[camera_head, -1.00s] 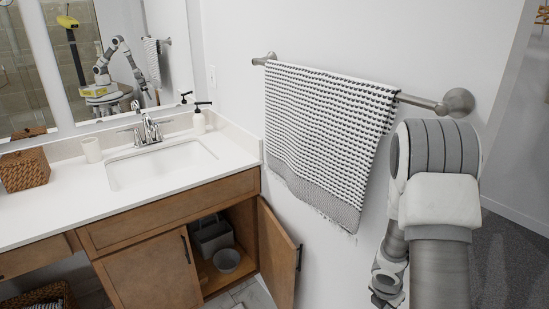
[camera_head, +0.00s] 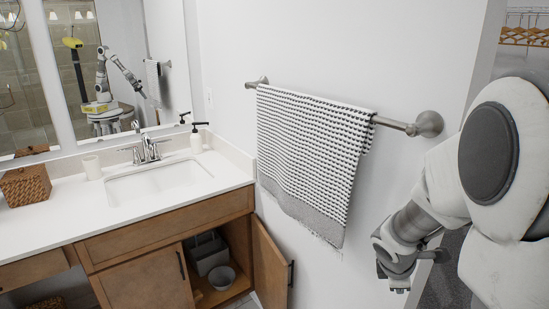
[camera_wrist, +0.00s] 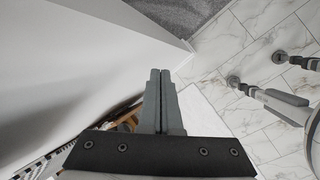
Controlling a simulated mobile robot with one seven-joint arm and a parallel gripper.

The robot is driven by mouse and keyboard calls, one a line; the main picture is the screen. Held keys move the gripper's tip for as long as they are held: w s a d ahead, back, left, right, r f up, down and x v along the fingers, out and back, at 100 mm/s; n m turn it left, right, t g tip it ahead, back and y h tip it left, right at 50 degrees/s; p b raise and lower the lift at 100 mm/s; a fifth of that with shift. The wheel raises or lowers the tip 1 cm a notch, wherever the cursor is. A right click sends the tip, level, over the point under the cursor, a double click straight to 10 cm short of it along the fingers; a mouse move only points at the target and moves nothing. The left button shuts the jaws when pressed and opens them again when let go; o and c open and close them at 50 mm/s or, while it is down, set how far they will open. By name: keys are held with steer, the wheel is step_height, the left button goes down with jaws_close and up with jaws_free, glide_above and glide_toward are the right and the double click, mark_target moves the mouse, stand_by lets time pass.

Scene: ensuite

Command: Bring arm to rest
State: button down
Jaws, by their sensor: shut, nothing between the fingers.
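My gripper (camera_wrist: 160,74) shows in the wrist view with its two grey fingers side by side and touching, nothing between them. It points along a white wall, above a marble-tiled floor. In the head view my white and grey arm fills the right side, bent, with its far part low beside the wall, right of the towel. The fingertips cannot be made out there. The mirror (camera_head: 160,20) also reflects the arm raised and bent.
A black-and-white towel (camera_head: 310,150) hangs on a wall rail (camera_head: 395,124) close to the arm. The vanity's cabinet door (camera_head: 270,262) stands open. A sink (camera_head: 160,180), soap bottle (camera_head: 196,142) and woven box (camera_head: 26,186) are on the counter. Tiled floor (camera_wrist: 235,40) is clear in places.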

steer(key=s+a+r+m+t+y+p, duration=0.1)
steer(key=s+a+r+m+y, duration=0.1)
steer(key=s+a+r+m, duration=0.5)
steer(key=s+a+r+m+t+y+p, duration=0.1)
steer(key=s+a+r+m+y, duration=0.1)
steer(key=s+a+r+m, duration=0.5)
steer(key=s+r+m, duration=0.1)
steer(key=s+r, duration=0.3)
steer(key=r, duration=0.1)
steer(key=shift+a, duration=0.15)
